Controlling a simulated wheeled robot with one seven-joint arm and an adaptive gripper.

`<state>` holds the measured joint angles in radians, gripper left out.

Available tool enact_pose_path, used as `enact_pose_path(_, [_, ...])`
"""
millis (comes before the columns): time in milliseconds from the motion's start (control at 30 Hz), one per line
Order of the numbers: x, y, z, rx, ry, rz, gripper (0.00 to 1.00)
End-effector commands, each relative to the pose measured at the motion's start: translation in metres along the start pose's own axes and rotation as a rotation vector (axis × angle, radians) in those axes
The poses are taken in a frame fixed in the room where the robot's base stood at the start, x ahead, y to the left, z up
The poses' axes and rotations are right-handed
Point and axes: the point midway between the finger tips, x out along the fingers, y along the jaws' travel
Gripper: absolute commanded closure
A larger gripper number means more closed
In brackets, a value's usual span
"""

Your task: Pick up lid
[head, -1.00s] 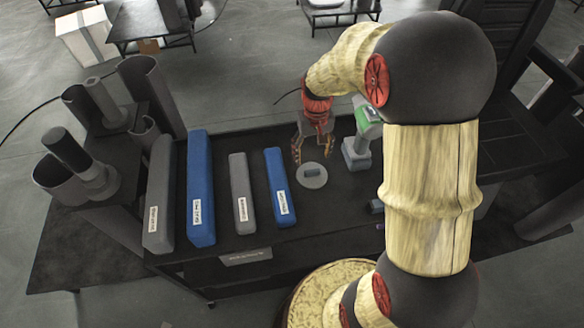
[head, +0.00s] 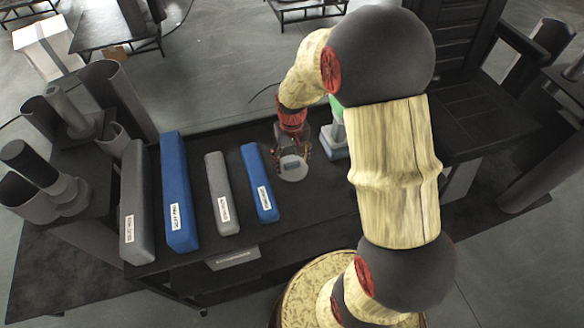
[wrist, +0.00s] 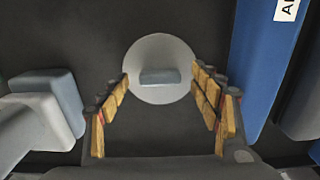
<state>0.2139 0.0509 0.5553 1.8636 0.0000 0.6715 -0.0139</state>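The lid is a round light grey disc with a raised block handle. In the wrist view the lid (wrist: 160,52) lies flat on the dark table, with its blue-grey handle (wrist: 159,76) near its middle. In the head view the lid (head: 292,173) is partly covered by my gripper. My gripper (wrist: 165,80) is open, with yellow-padded fingers on either side of the lid's near part and nothing held between them. In the head view my gripper (head: 291,155) is just above the lid. I cannot tell whether a finger touches it.
A blue bar (head: 259,183) lies close to the lid's left in the head view, with a grey bar (head: 222,193) and two longer bars farther left. A grey and green device (head: 335,138) stands just right of the gripper. Bare table lies in front of the lid.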

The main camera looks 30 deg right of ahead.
Motion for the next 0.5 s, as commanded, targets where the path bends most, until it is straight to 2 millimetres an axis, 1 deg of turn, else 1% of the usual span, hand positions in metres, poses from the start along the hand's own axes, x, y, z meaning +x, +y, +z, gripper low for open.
enact_pose_path(67, [-0.0001,0.0000,0.0001,0.000,0.000,0.000,0.41])
enact_pose_path(500, [-0.0001,0.0000,0.0001,0.000,0.000,0.000,0.66])
